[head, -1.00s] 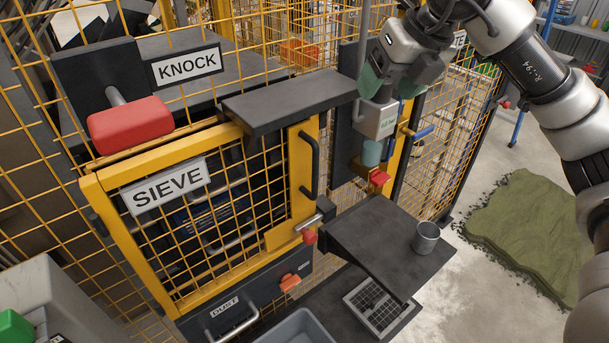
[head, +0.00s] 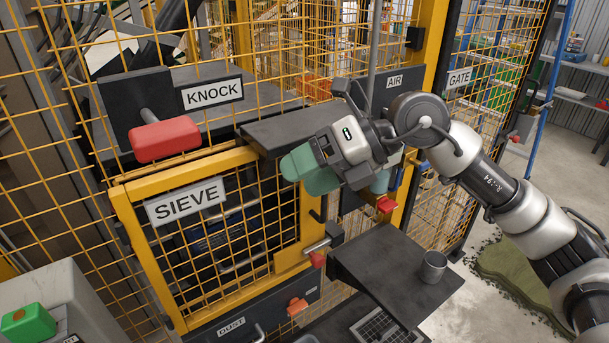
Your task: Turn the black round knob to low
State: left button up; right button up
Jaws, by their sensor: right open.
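My left gripper is out of view.
The SIEVE door (head: 222,225) has a yellow mesh frame. A red KNOCK pad (head: 166,140) sits above it. A green button (head: 28,322) is at lower left. Yellow mesh fencing stands behind.

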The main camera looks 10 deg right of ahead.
jog(key=shift+s+a+y, duration=0.15)
jog(key=shift+a+y, duration=0.25)
jog(key=shift+y, duration=0.1)
